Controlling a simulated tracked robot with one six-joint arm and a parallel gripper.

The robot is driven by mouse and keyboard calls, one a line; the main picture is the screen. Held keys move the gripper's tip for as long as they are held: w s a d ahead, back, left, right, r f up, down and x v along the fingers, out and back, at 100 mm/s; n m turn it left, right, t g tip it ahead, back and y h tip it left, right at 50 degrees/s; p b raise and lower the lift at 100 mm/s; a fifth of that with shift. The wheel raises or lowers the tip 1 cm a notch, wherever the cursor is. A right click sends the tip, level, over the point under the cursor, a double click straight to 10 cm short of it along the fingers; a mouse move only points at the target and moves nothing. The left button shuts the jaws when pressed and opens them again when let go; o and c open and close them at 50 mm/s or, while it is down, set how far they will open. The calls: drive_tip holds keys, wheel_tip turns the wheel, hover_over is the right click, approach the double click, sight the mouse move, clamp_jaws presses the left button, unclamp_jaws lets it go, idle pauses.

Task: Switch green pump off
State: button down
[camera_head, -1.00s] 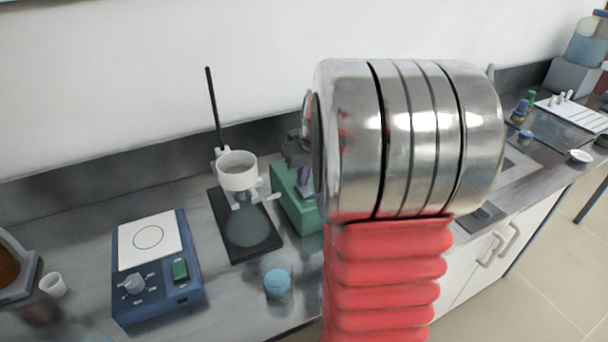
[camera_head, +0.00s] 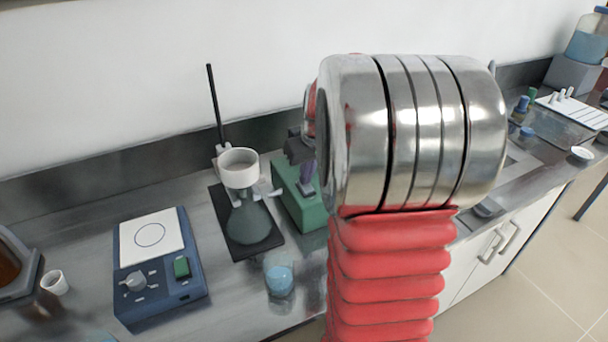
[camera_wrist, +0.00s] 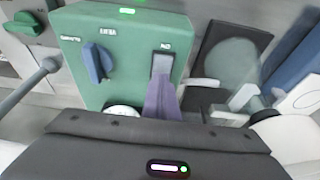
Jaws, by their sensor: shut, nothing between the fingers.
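The green pump (camera_head: 297,205) stands on the bench, partly hidden behind my red and silver arm. The wrist view shows the green pump (camera_wrist: 115,25) close up, with a blue knob (camera_wrist: 98,62), a green lit display (camera_wrist: 127,11) and a pale rocker switch (camera_wrist: 162,64) beside lettering that seems to read ON. My gripper (camera_wrist: 163,88) is shut and empty, its purple fingers at the lower end of the switch. I cannot tell whether they touch it. The gripper's purple tip (camera_head: 307,178) also shows over the pump in the head view.
A flask (camera_head: 249,222) with a white funnel (camera_head: 238,168) stands on a black stand base just left of the pump. A beaker of blue liquid (camera_head: 280,279) is near the front edge. A blue hotplate (camera_head: 158,298) sits further left. The wall is behind.

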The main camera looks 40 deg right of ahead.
drive_tip(key=shift+s+a+f, duration=0.3)
drive_tip(key=shift+s+f, duration=0.05)
drive_tip(key=shift+s, duration=0.3)
drive_tip(key=shift+r, duration=0.65)
drive_tip(key=d+v, duration=0.1)
drive_tip(key=v, duration=1.2)
drive_tip(key=shift+a, duration=0.45)
